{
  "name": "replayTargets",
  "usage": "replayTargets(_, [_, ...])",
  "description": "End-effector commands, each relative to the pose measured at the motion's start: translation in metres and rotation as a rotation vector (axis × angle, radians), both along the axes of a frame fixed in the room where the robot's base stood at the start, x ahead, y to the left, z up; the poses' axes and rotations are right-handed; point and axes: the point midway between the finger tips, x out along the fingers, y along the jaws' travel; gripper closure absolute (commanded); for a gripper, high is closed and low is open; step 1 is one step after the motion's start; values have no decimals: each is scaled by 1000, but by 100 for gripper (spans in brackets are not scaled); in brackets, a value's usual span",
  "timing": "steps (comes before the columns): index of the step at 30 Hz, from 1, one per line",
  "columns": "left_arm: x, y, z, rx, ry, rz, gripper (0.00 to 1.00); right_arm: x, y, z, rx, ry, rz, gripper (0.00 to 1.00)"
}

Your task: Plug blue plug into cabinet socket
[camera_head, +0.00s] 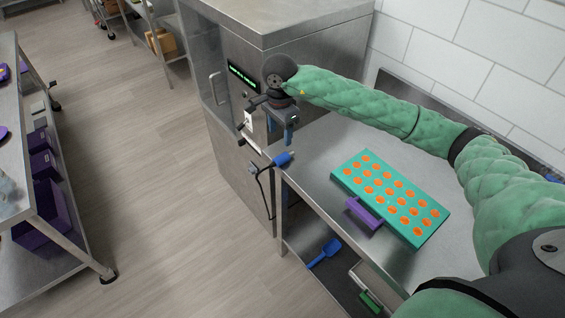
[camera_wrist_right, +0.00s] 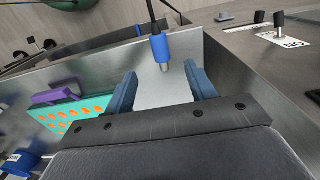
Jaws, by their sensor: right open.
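The blue plug (camera_head: 283,159) is at the left edge of the steel table, with its dark cable hanging down beside the table. My right gripper (camera_head: 282,134) is just above it, in front of the cabinet (camera_head: 240,75). In the right wrist view the blue plug (camera_wrist_right: 161,48) with its metal tip lies beyond the gap between the two open blue fingers (camera_wrist_right: 161,88). The fingers are apart from it and hold nothing. I cannot make out the cabinet socket; my right wrist covers part of the cabinet front. My left gripper is not in view.
A teal tray of orange gummies (camera_head: 357,190) with a purple handle (camera_head: 364,213) lies on the steel table (camera_head: 325,150). A blue scoop (camera_head: 325,254) is on the shelf below. A black knob (camera_wrist_right: 280,19) stands beside an ON label (camera_wrist_right: 288,41).

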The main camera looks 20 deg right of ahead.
Motion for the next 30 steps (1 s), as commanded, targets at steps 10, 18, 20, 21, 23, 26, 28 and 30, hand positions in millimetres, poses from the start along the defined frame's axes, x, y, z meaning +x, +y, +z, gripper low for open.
replayTargets(10, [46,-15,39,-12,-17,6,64,0,0,-33,0,0,0,45])
replayTargets(18, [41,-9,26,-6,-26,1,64,0,-1,-52,0,2,-1,45])
replayTargets(20, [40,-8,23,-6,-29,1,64,0,-1,-55,0,2,-1,45])
replayTargets(21, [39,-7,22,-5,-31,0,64,0,-1,-57,0,2,0,45])
replayTargets(23, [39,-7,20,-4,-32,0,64,0,-1,-58,-1,2,0,45])
replayTargets(26, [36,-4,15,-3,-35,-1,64,1,-2,-61,-1,2,0,45])
replayTargets(28, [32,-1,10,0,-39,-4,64,1,-3,-64,-1,2,-1,45])
replayTargets(30, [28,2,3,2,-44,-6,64,1,-4,-69,0,2,-1,45])
